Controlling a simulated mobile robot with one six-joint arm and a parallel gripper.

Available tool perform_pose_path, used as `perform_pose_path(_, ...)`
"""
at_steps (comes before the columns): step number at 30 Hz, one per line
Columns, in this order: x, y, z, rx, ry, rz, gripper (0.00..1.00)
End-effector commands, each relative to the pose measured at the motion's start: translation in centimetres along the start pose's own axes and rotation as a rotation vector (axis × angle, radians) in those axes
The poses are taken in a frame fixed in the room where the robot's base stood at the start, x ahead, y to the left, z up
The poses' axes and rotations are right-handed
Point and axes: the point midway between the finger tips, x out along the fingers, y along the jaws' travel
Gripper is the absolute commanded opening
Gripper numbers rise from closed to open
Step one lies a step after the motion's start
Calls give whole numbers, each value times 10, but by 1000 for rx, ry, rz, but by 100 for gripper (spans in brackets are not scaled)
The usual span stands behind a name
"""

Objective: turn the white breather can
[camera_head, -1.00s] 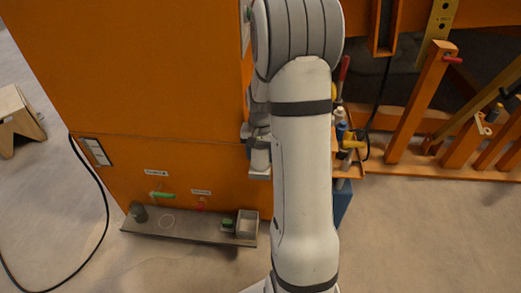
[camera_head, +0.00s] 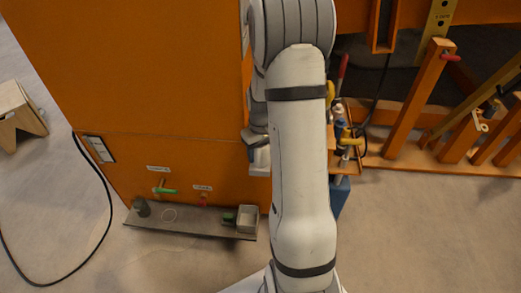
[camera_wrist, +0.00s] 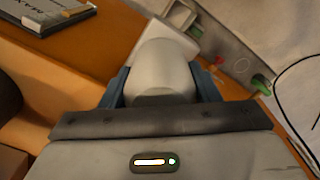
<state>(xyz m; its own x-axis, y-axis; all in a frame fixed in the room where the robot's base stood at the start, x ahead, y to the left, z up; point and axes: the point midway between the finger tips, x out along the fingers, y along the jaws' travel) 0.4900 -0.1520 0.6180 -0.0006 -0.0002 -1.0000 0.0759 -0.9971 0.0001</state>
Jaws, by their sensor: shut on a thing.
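The white breather can (camera_wrist: 165,68) is a rounded white cylinder in the middle of the wrist view. My gripper (camera_wrist: 160,86) is shut on it, with one blue-grey finger on each side. The can's near end lies against or just in front of the gripper's dark front plate; I cannot tell which. In the head view my arm stands in front of the orange cabinet's right edge, and only part of my gripper (camera_head: 258,148) shows left of the arm. I cannot make out the can clearly there.
A grey tray (camera_head: 190,222) with a dark cup and a pale box runs along the orange cabinet's (camera_head: 150,80) foot, below a green-handled valve (camera_head: 165,190). A tool rack (camera_head: 346,140) stands right of my arm. A black cable (camera_head: 109,215) lies on the floor at left.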

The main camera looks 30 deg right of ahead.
Motion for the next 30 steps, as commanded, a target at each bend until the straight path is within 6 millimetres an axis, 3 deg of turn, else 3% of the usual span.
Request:
perform_pose_path(17, 0, 0, 0, -36, -1, 0, 33)
perform_pose_path(18, 0, 0, 0, -36, -1, 0, 56)
perform_pose_path(26, 0, 0, 0, -35, 0, 0, 77)
perform_pose_path(30, 0, 0, 0, -35, 0, 0, 77)
